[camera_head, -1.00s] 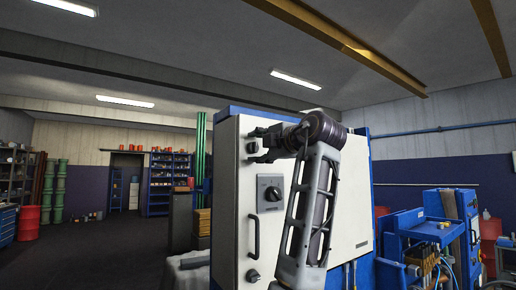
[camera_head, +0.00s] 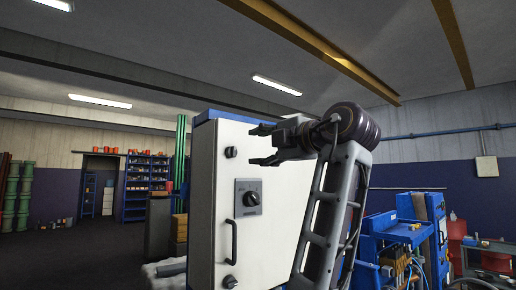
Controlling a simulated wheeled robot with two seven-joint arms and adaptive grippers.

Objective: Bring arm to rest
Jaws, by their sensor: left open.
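My left gripper (camera_head: 262,145) is at the upper middle of the head view, in front of the white cabinet door. Its two dark fingers point left and stand apart, with nothing between them. My left arm rises from the bottom right of the middle and bends at a dark wrist joint. The white cabinet (camera_head: 213,178) has a grey plate with a dark rotary knob (camera_head: 250,198) and a dark handle (camera_head: 233,242) below it. The gripper is above the knob and apart from it. My right gripper is not in view.
A blue workbench (camera_head: 400,235) with tools and hoses stands to the right of the cabinet. A red drum (camera_head: 456,240) is farther right. Blue shelves (camera_head: 135,190) and green drums (camera_head: 10,195) are at the back left. The dark floor (camera_head: 75,255) at left is open.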

